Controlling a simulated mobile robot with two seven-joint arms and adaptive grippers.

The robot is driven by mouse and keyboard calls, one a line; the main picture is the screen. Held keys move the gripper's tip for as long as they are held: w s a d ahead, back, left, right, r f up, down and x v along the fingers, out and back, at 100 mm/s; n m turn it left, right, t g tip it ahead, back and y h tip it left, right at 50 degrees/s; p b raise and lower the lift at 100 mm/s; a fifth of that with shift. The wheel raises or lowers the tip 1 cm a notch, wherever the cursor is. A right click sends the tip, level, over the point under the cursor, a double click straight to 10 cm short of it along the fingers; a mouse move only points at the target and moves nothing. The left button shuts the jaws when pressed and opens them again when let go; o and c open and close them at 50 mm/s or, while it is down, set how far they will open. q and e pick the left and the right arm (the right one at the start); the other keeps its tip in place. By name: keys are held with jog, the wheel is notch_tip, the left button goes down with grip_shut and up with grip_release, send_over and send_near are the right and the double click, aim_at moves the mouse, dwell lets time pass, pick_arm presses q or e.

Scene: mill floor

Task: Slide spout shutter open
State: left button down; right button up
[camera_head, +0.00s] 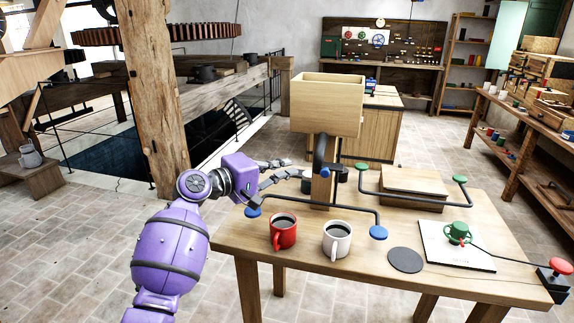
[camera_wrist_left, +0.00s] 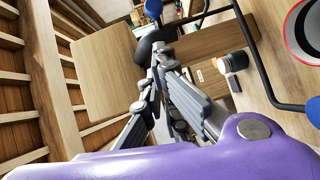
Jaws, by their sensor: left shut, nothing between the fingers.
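A pale wooden hopper box (camera_head: 327,103) stands above the table on a wooden post (camera_head: 320,193). A dark curved spout (camera_head: 319,152) comes down under it, with a small blue part (camera_head: 325,173) below. I cannot clearly make out the shutter itself. My left gripper (camera_head: 303,172) reaches in from the left and is shut and empty, its fingertips close beside the post and spout. In the left wrist view the fingertips (camera_wrist_left: 160,52) are near a dark rounded part (camera_wrist_left: 152,46); I cannot tell if they touch. My right gripper is not in view.
Dark rods with blue (camera_head: 378,233) and green (camera_head: 460,180) ends flank the post.

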pick_arm(q)
jog(key=v, duration=0.7)
jog(key=shift+s+a, duration=0.2)
jog(key=shift+s, duration=0.2)
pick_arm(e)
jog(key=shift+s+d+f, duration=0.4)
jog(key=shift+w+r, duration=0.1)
